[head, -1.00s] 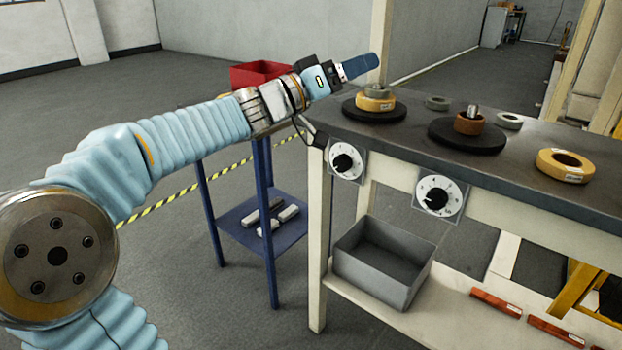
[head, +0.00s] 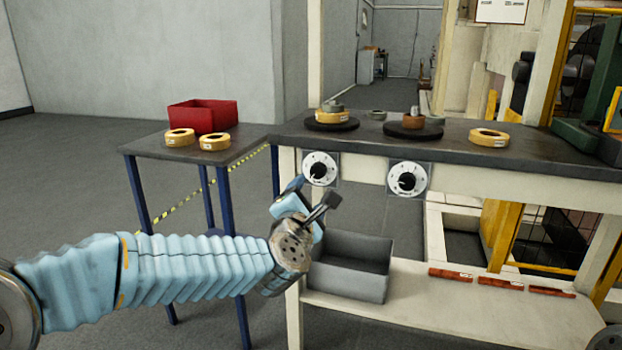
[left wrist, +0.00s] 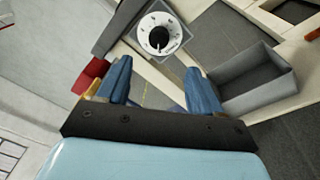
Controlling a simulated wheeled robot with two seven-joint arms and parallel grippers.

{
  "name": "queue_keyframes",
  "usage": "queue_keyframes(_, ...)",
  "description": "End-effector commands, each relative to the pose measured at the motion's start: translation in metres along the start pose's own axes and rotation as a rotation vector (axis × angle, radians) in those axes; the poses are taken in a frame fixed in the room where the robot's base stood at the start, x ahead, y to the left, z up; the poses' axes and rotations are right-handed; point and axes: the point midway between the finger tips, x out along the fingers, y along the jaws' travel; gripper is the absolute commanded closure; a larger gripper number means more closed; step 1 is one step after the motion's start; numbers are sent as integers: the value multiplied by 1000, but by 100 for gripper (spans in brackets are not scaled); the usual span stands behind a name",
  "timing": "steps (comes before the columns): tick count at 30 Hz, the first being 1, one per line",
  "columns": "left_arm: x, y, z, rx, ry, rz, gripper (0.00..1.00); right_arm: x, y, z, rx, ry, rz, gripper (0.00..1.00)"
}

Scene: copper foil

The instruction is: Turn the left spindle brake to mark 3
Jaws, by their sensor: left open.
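The left spindle brake is a white dial with a black knob (head: 320,169) on the front of the bench at its left end. It also shows in the left wrist view (left wrist: 159,37), ahead of the fingers and apart from them. The numbers are too small to read surely. My left gripper (left wrist: 160,90) has its two blue fingers spread with nothing between them. In the head view my left gripper (head: 296,186) is just below and left of the dial, partly hidden by my wrist. A second dial (head: 408,179) sits to the right. My right gripper is not in view.
The dark bench top (head: 460,130) carries black spindle discs (head: 413,132) and tape rolls (head: 489,138). A grey bin (head: 350,265) stands on the lower shelf, close to my left wrist. A side table (head: 160,150) at left holds a red bin (head: 203,115) and two rolls.

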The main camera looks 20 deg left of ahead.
Motion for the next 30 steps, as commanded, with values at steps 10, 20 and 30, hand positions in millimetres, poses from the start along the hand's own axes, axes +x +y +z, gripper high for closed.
queue_keyframes(10,80,2,0,-3,1,0,34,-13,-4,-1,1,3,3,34)
queue_keyframes(20,115,2,0,1,0,3,34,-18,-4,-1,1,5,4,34)
queue_keyframes(30,116,2,-1,1,0,4,45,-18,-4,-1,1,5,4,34)
